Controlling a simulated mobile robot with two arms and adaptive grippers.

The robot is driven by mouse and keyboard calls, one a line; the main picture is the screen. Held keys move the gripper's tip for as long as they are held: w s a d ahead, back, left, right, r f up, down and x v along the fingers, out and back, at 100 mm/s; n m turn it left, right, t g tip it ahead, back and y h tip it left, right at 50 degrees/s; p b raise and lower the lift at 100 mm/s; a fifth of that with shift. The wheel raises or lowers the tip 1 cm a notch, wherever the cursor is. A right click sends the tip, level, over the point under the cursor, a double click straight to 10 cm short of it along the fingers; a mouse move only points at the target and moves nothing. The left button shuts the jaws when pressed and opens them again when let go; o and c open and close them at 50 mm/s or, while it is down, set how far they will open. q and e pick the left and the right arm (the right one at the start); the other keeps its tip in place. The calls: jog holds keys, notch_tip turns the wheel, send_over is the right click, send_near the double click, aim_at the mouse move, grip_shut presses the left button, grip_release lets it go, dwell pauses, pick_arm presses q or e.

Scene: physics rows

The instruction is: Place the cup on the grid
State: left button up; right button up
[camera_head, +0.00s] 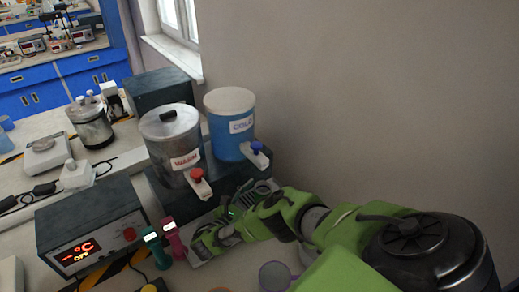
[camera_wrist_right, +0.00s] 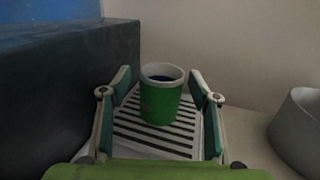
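A green cup (camera_wrist_right: 161,100) with a pale rim and a dark blue inside stands upright on the slatted grid (camera_wrist_right: 150,143) in the right wrist view. My right gripper (camera_wrist_right: 161,84) is open, with one finger on each side of the cup and a small gap showing on both sides. In the head view my right gripper (camera_head: 218,238) is low in front of the dispensers. The cup cannot be made out there, hidden by the gripper and arm. My left gripper is not in view.
A silver dispenser (camera_head: 172,140) and a blue one marked COLD (camera_head: 229,125) stand behind the gripper. Pink (camera_head: 174,240) and teal (camera_head: 155,248) items and a temperature box (camera_head: 90,228) are left of it. A round, translucent vessel (camera_head: 274,277) is in front.

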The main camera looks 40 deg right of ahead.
aim_at(257, 194)
jog(key=shift+d, duration=0.25)
jog(key=a, duration=0.4)
jog(key=shift+s+a, duration=0.3)
jog(key=shift+s, duration=0.05)
jog(key=a, duration=0.2)
jog(key=a+p, duration=0.1)
jog(key=a, duration=0.1)
jog(key=s+a, duration=0.1)
jog(key=a, duration=0.1)
jog(key=shift+s+a+r+p, duration=0.1)
jog(key=shift+a+p, duration=0.2)
jog(key=shift+p, duration=0.1)
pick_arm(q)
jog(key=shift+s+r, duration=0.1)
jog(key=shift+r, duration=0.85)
pick_arm(e)
jog(key=shift+a, duration=0.4)
